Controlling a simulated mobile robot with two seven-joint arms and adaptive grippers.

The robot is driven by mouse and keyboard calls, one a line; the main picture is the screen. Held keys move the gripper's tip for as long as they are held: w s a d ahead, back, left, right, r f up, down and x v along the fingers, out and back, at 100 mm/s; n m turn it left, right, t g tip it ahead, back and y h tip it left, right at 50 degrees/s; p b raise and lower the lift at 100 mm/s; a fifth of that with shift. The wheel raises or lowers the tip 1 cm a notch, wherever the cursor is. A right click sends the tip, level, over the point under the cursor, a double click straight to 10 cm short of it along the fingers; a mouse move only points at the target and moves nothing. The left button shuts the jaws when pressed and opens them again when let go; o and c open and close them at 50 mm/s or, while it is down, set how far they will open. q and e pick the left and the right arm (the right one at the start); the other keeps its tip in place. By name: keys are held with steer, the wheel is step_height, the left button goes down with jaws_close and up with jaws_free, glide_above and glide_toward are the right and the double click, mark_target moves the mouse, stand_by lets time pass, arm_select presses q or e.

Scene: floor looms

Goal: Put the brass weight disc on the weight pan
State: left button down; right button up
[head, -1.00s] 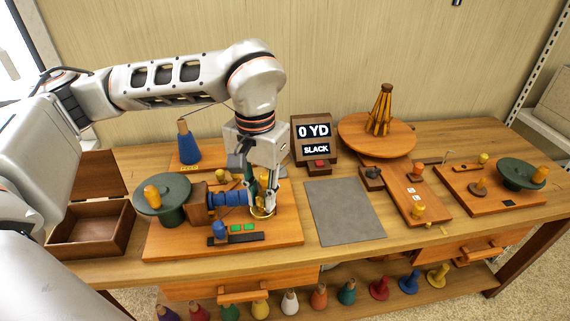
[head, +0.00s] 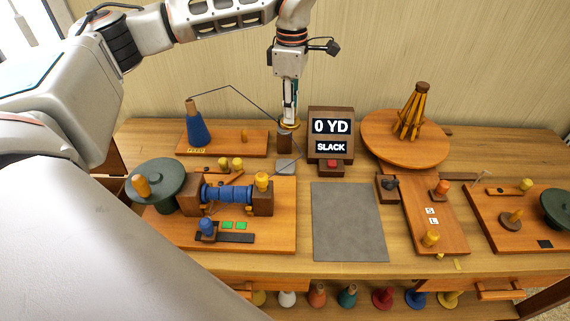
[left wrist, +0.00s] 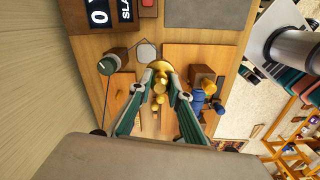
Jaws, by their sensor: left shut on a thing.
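My left gripper (head: 289,112) points down behind the winder board and is shut on the brass weight disc (head: 289,125). The disc also shows between the fingertips in the left wrist view (left wrist: 159,66). In the head view the disc appears just over the top of a dark brown cylinder (head: 285,143); I cannot tell whether they touch. In the left wrist view the cylinder (left wrist: 108,64) stands apart from the disc. A small flat grey plate (head: 286,167), which may be the weight pan, lies in front of the cylinder. It also shows in the left wrist view (left wrist: 146,52). My right gripper is not in view.
The winder board (head: 270,235) with blue yarn is in front. A blue cone (head: 197,128) stands at the left with a thin bent line running toward the plate. The display box (head: 331,132) stands close on the right. A grey mat (head: 348,222) is bare.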

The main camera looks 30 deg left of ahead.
arm_select(q)
steer(key=w+a+n, duration=0.3)
steer(key=n, duration=0.3)
steer(key=f, duration=1.9)
steer(key=shift+a+f+b, duration=0.15)
steer(key=shift+a+b, duration=0.1)
steer(key=shift+b, duration=0.15)
steer(key=shift+f, duration=0.1)
steer(key=c, duration=2.1)
jaws_free()
steer(key=shift+f, duration=0.1)
steer(key=shift+c, duration=0.2)
steer(key=shift+o, duration=1.3)
step_height(320, 180, up, 12)
steer(key=shift+r+p, duration=0.2)
steer(key=shift+p, duration=0.1)
